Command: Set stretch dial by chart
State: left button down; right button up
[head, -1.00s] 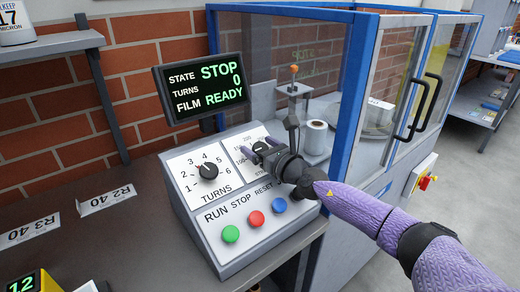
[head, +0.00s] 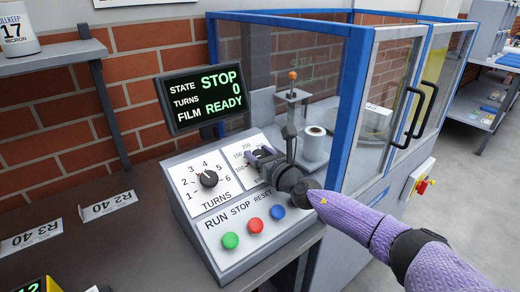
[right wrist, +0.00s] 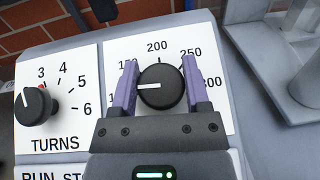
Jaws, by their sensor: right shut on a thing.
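The stretch dial (right wrist: 160,86) is a round black knob with a white pointer on a white scale plate (right wrist: 160,48). In the right wrist view its pointer aims left, below the 150 mark; the lowest label is partly hidden by a finger. My right gripper (right wrist: 161,92) has its two purple fingers on either side of the knob, shut on it. In the head view the right gripper (head: 260,157) covers most of that dial. The display (head: 205,98) reads STATE STOP, TURNS 0, FILM READY. No readable chart shows. My left gripper is not in view.
The TURNS dial (head: 208,179) is left of the stretch dial. Green (head: 230,240), red (head: 255,225) and blue (head: 278,212) buttons line the panel's front. A blue-framed glass cabinet (head: 352,110) stands behind on the right. A 17 micron container (head: 18,34) sits on the shelf.

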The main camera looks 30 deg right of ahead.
jog(key=m+h+p, duration=0.1)
jog(key=p, duration=0.1)
jog(key=r+m+h+p, duration=0.1)
jog(key=m+h+p, duration=0.2)
jog(key=m+g+h+p, duration=0.1)
jog(key=m+h, duration=0.1)
jog(key=shift+f+g+p, duration=0.3)
jog(key=shift+p, duration=0.05)
jog(key=shift+f+m+g+h+p, duration=0.1)
jog(key=shift+m+g+h+p, duration=0.3)
jog(key=shift+m+h, duration=0.5)
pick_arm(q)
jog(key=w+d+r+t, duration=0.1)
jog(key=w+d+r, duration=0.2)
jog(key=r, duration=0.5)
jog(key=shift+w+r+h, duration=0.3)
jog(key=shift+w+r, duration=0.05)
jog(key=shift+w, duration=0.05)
pick_arm(e)
jog(key=shift+d+f+m+g+h, duration=0.15)
jog(key=shift+m+g+h, duration=0.6)
jog(key=shift+m, duration=0.45)
pick_arm(q)
jog(key=shift+p, duration=0.3)
pick_arm(e)
jog(key=shift+m, duration=0.3)
jog(key=o, duration=1.3)
jog(key=shift+c, duration=0.2)
